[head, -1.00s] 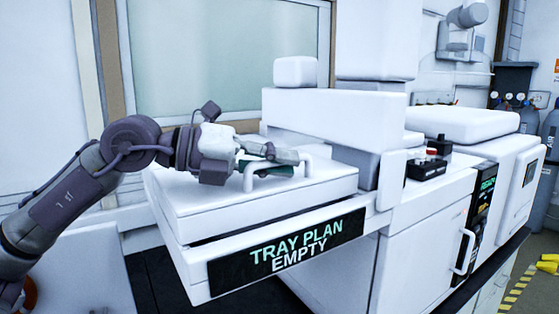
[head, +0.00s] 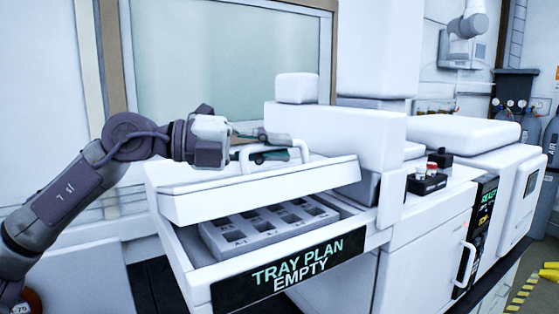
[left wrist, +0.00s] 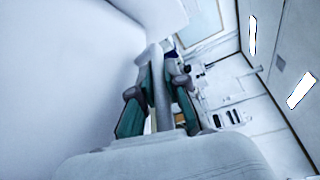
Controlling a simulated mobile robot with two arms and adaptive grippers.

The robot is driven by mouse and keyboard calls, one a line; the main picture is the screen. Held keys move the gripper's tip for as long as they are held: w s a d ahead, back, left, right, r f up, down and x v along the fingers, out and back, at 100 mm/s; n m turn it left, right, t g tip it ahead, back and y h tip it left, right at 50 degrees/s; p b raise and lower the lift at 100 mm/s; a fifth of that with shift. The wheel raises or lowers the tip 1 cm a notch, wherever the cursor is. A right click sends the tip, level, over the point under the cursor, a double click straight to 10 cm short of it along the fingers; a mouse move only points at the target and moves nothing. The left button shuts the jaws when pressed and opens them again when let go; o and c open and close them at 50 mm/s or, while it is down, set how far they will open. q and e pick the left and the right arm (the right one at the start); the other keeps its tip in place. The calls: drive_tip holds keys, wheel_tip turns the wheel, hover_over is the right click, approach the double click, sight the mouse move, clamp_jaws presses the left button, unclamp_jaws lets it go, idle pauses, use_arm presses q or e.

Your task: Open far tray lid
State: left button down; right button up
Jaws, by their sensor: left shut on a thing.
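The white tray lid (head: 200,204) is lifted and tilted above its box in the head view, with a gap under its front edge. My left gripper (head: 270,147) is shut on the lid's white handle (head: 304,149). In the left wrist view the two green-padded fingers (left wrist: 158,105) close around the handle bar (left wrist: 160,88). Inside the box, a grey tray (head: 262,232) with several square labelled wells shows through the gap. A sign reading TRAY PLAN EMPTY (head: 285,274) is on the box front. My right gripper is not in view.
A white instrument block (head: 335,130) stands right beside the lid. A window (head: 230,60) is behind. The space above the lid is clear.

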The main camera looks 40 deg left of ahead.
use_arm(q)
drive_tip(key=w+a+r+n+t+p, duration=0.2)
drive_tip(key=w+a+r+n+p, duration=0.1)
drive_tip(key=a+n, duration=0.5)
drive_tip(key=w+a+r+n+t+h+p, duration=0.1)
drive_tip(key=w+a+r+n+t+p, duration=0.2)
drive_tip(key=a+n, duration=0.5)
drive_tip(key=shift+w+a+r+p, duration=0.75)
drive_tip(key=shift+w+a+r, duration=0.35)
drive_tip(key=shift+a, duration=0.6)
drive_tip(key=shift+s+r, duration=0.1)
drive_tip(key=c, duration=1.4)
unclamp_jaws()
drive_tip(key=shift+c, duration=0.2)
drive_tip(key=v, duration=1.2)
drive_tip(key=shift+f, duration=0.25)
